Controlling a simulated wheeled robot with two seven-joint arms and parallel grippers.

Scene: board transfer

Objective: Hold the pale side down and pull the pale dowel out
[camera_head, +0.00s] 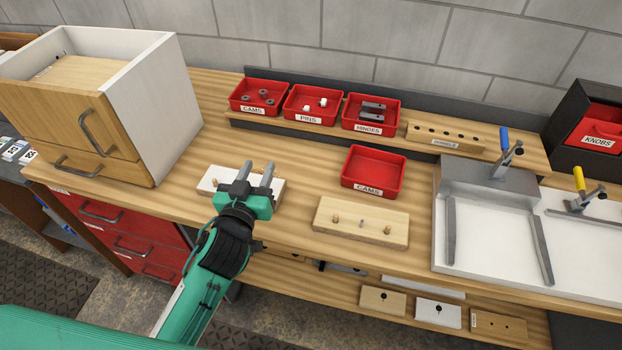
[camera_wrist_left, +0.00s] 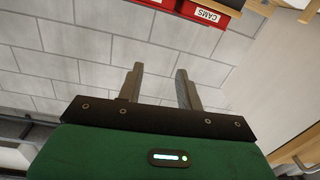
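A white board (camera_head: 207,182) lies flat on the bench, partly hidden behind my left gripper (camera_head: 259,166). My left gripper is open and appears above the white board in the head view. In the left wrist view its fingers (camera_wrist_left: 160,70) are apart with nothing between them. My right gripper is not in view.
An empty red CAMS bin (camera_head: 374,168) stands behind the pale board. Red bins of cams (camera_head: 259,95), pins (camera_head: 313,104) and hinges (camera_head: 371,111) line the shelf. A wooden cabinet (camera_head: 85,115) stands left; a white clamp fixture (camera_head: 490,240) stands right.

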